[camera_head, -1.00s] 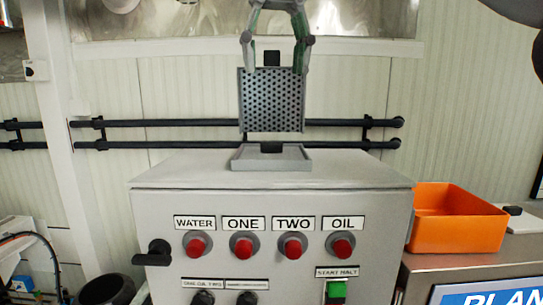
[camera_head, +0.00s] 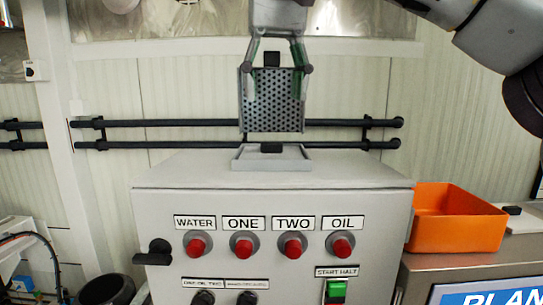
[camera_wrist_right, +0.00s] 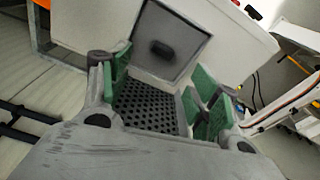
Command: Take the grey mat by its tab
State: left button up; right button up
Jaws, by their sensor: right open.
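A grey perforated panel (camera_head: 272,105) stands upright above the back of the cabinet top, with a black tab (camera_head: 272,60) at its top edge. Which grey piece is the mat is not certain. A shallow grey tray (camera_head: 240,163) lies in front of and below the panel, with a black block (camera_head: 271,147) in it. My right gripper (camera_head: 275,88) is open, its green-padded fingers on either side of the tab, overlapping the panel's upper part. The right wrist view shows the panel (camera_wrist_right: 150,108) between the open fingers (camera_wrist_right: 160,88) and the tray's black block (camera_wrist_right: 160,48) beyond. My left gripper is out of view.
The light grey cabinet (camera_head: 160,175) carries red buttons and labels on its front. An orange bin (camera_head: 455,235) stands to its right. Black pipes (camera_head: 190,122) run along the wall behind. The cabinet top is clear on both sides of the tray.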

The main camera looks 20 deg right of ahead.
aim_at(272, 151)
jog(key=shift+w+d+f, duration=0.1)
jog(key=shift+w+f, duration=0.1)
jog(key=shift+f, duration=1.6)
jog(key=shift+f, duration=0.15)
jog(key=shift+a+f, duration=0.15)
jog(key=shift+f, duration=0.55)
jog(key=shift+a+f, duration=0.1)
jog(key=shift+f, duration=0.6)
jog(key=shift+w+f, duration=0.2)
jog(key=shift+f, duration=0.85)
jog(key=c, duration=1)
